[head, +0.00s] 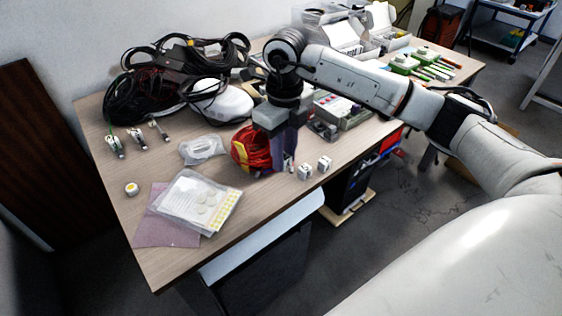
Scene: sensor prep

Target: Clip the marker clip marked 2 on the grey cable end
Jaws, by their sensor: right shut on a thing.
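My right gripper (284,166) points down at the table's front edge, in front of a coil of red cable. It is shut on a small whitish thing at its fingertips, apparently a marker clip (291,167), mostly hidden; its number cannot be read. Two white marker clips (305,172) (324,164) stand to its right, their marks too small to read. Several cable ends stand in a row at the table's left: one with green (115,146), one in the middle (138,138) and one behind (158,128). Which is grey I cannot tell. My left gripper is not in view.
The red coil (250,150) lies just left of the gripper. A clear bag (202,148), a plastic sleeve (195,200) and a small round yellow-white item (131,188) lie left of it. Black cables (150,85) fill the back.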

